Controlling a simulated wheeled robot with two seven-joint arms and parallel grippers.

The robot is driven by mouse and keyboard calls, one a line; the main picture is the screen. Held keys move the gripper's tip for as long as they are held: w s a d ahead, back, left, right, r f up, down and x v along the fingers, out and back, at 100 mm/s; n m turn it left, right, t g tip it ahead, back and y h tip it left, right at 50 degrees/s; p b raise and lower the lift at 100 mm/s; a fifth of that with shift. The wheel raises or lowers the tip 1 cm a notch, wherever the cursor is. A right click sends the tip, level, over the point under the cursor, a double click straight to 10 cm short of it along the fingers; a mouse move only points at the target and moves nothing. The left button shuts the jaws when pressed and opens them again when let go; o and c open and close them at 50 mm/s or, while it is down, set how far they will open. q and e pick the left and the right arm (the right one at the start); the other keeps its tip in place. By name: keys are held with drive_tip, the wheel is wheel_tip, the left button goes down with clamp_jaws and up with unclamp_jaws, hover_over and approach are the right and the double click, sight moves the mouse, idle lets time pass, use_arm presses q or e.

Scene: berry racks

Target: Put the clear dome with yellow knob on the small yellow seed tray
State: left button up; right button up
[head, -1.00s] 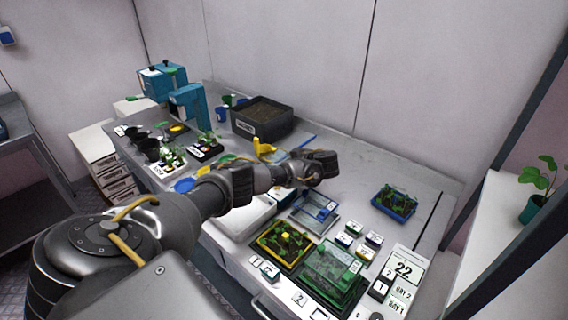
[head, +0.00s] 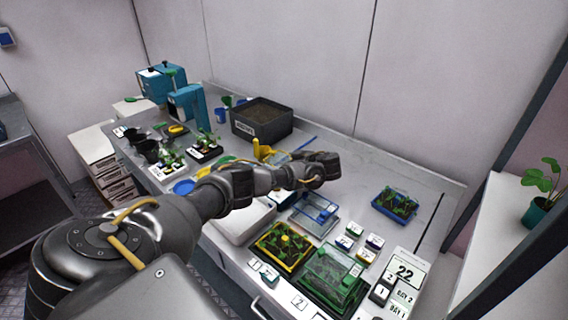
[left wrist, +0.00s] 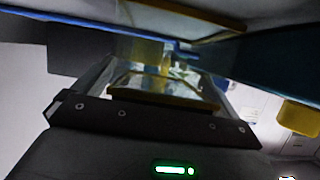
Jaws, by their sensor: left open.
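The small yellow seed tray (head: 264,249) holds green seedlings and stands near the front edge of the bench, left of the green tray. A small yellow block (head: 284,238) shows over its middle. It looks like the knob of the clear dome, but the clear walls are too faint to make out, so I cannot tell how the dome sits. My left gripper (head: 328,166) is open above the bench, behind the yellow tray and apart from it. The left wrist view shows a blurred clear shape with yellow (left wrist: 150,60) close by; I cannot tell what it is. My right gripper is out of view.
A green tray under a clear dome (head: 335,272) stands just right of the yellow tray. A clear blue-knobbed dome (head: 314,214) lies behind. A blue seed tray (head: 395,205) stands farther right.

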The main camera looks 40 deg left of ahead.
use_arm(q)
drive_tip(key=v, duration=0.2)
drive_tip(key=b+v, duration=0.1)
drive_tip(key=v, duration=0.1)
drive_tip(key=shift+s, duration=0.2)
drive_tip(key=p+v, duration=0.7)
drive_tip(key=shift+d+r, duration=0.25)
drive_tip(key=shift+d, duration=0.05)
